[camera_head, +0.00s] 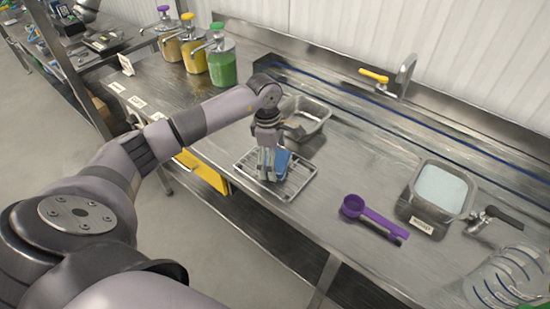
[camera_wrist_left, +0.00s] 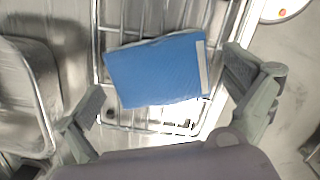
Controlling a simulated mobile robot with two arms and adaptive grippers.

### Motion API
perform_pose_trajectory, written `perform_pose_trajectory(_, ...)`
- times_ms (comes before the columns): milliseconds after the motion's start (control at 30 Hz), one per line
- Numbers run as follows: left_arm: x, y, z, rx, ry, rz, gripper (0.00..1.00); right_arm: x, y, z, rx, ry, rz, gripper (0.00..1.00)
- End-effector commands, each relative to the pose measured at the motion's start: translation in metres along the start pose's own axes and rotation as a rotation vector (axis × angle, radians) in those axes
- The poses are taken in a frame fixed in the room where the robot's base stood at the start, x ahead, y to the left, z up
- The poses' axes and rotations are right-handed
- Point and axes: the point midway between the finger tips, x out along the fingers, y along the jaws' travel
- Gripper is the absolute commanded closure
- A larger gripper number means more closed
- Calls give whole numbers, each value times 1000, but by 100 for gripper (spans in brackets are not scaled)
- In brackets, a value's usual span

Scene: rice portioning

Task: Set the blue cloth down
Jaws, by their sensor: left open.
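The blue cloth (camera_wrist_left: 155,70) lies flat on the wire rack (camera_wrist_left: 135,22) in the left wrist view, with a pale strip along one edge. In the head view the cloth (camera_head: 282,161) is partly hidden behind my left gripper (camera_head: 268,176), which points down over the rack (camera_head: 299,188). In the left wrist view the fingers of my left gripper (camera_wrist_left: 165,105) are spread apart with the cloth between them, and neither finger appears to touch it. My right gripper is not in view.
A metal pan (camera_head: 312,112) stands just behind the rack. A purple scoop (camera_head: 372,215) lies to the right, near a labelled metal container (camera_head: 413,213). Pump bottles (camera_head: 222,68) stand at the back left. The counter between rack and scoop is clear.

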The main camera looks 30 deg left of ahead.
Motion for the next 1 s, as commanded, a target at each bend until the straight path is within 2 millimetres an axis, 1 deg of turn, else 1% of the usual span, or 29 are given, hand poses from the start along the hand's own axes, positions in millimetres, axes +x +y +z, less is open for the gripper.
perform_pose_trajectory(133,-6,0,1,0,0,0,0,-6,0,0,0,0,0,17)
perform_pose_trajectory(167,-7,1,0,0,0,3,0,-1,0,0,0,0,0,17)
perform_pose_trajectory(233,-17,2,-1,0,1,5,0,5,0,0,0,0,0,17)
perform_pose_trajectory(367,-44,2,0,0,-1,7,0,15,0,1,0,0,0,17)
perform_pose_trajectory(500,-75,2,0,0,-1,7,0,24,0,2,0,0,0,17)
perform_pose_trajectory(600,-94,1,0,1,-1,5,0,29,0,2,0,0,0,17)
perform_pose_trajectory(700,-109,1,0,1,-1,4,0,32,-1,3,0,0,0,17)
perform_pose_trajectory(833,-120,0,0,0,0,1,0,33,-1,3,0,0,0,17)
perform_pose_trajectory(1000,-124,0,0,-1,0,0,0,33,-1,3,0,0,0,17)
